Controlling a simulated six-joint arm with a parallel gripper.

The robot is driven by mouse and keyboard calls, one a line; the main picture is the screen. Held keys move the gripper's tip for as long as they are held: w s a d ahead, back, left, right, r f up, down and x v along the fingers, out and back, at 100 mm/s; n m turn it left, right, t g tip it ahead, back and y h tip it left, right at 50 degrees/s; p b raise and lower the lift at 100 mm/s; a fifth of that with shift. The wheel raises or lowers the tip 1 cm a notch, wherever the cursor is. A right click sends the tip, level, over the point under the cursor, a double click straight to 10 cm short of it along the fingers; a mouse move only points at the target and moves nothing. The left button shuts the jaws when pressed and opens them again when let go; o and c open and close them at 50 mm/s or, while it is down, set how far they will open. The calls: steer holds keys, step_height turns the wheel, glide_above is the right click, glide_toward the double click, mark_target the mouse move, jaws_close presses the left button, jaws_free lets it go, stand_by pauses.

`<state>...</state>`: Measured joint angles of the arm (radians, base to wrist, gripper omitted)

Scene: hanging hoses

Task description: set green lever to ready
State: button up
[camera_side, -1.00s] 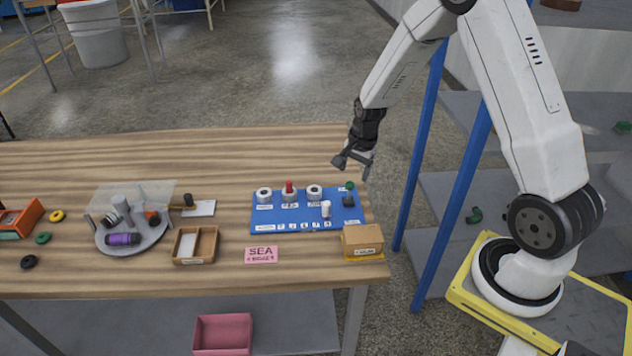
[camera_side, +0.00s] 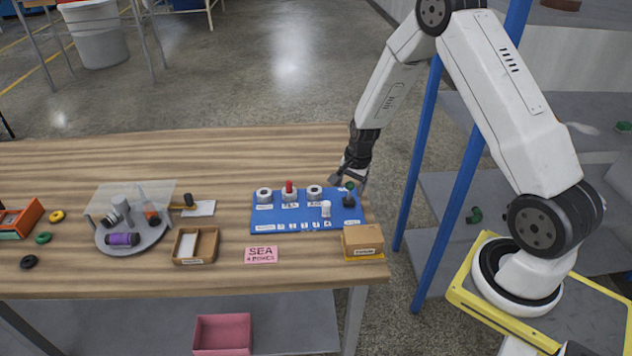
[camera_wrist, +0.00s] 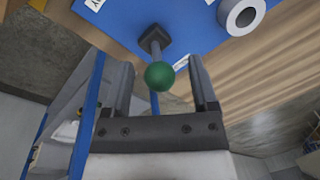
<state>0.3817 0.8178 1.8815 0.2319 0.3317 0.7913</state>
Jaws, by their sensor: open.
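The green lever has a round green knob (camera_side: 349,187) on a dark base at the right end of the blue panel (camera_side: 265,222). In the wrist view the green knob (camera_wrist: 159,76) sits between the two fingers of my gripper (camera_wrist: 158,85), apart from both. The lever's dark base (camera_wrist: 153,40) is beyond the knob, on the panel. My gripper (camera_side: 348,180) is open and empty, low beside the knob in the side view. The panel's labels are too small to read, so I cannot tell which position is ready.
On the panel stand white round sockets, one with a red peg (camera_side: 289,187), and a white lever (camera_side: 326,208). A cardboard box (camera_side: 362,241) sits at the table's right front. A pink SEA card (camera_side: 261,254) and a wooden tray (camera_side: 196,245) lie left of it.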

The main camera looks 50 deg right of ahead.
steer(key=shift+w+f, duration=0.15)
steer(key=shift+f, duration=0.9)
jaws_close()
stand_by(0.8)
